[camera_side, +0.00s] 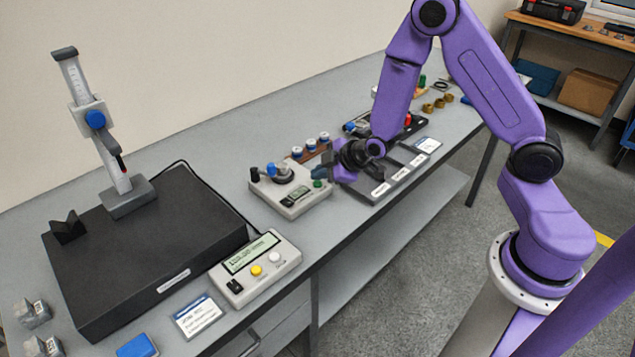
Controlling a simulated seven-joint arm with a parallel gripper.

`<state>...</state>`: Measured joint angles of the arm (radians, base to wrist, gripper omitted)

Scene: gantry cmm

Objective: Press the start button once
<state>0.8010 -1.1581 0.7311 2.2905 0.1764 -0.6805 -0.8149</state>
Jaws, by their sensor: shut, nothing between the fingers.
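A grey-white device (296,204) with a small display stands mid-bench. A green button (318,183) shows at its right end. My gripper (322,172) is shut and empty, with its fingertips close to this button. I cannot tell whether they touch it. Nearer the front is a second control box (255,290) with a lit display, a yellow button (257,270) and a white button (275,257). The button labels are too small to read, so I cannot tell which is marked start.
A black plate (150,255) carries a height gauge (95,115) at left. A labelled dark tray (385,190) lies below my wrist. Small capped parts (311,145) stand behind the device. A card (198,315) and blue block (137,346) lie at the front edge.

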